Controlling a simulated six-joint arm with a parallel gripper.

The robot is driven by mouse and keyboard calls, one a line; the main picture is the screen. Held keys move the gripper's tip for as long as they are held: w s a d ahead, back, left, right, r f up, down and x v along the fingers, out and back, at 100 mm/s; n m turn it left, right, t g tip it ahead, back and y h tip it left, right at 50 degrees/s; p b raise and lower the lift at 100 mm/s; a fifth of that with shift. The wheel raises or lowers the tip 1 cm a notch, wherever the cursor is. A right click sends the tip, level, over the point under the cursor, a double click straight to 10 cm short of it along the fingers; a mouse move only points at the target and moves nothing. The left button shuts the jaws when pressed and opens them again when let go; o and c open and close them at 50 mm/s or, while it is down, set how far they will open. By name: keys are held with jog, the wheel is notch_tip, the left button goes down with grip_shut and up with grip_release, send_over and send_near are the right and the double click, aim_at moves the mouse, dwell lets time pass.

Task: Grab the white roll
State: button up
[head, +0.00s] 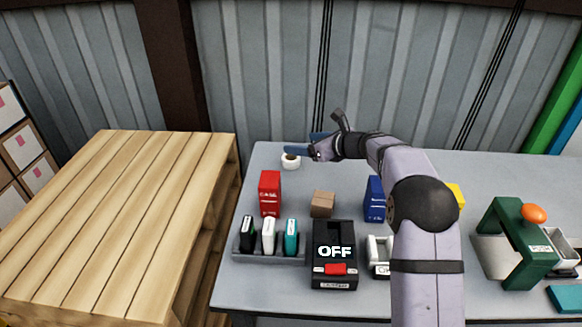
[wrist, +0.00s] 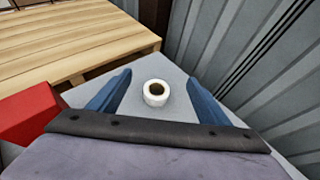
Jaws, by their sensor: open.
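The white roll (head: 291,163) stands upright near the far left corner of the grey table, with a brown core showing on top. In the wrist view the white roll (wrist: 156,98) lies between and a little ahead of my two blue fingers. My gripper (head: 300,148) reaches in from the right, and one blue finger overlaps the roll's upper edge in the head view. In the wrist view my gripper (wrist: 157,88) is open, with a gap on both sides of the roll. I cannot tell the exact height of the fingers above the table.
A red case (head: 270,193) stands in front of the roll; its red side (wrist: 28,112) shows at left in the wrist view. A small brown box (head: 322,204) is nearby. A wooden pallet (head: 110,220) lies left of the grey table (head: 262,156), and a corrugated wall (head: 260,70) stands behind.

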aim_at(296, 161)
jog(key=shift+f+b, duration=0.5)
jog(key=shift+f, duration=3)
jog(key=shift+p+x, duration=0.4)
jog(key=shift+x, duration=2.1)
jog(key=c, duration=1.2)
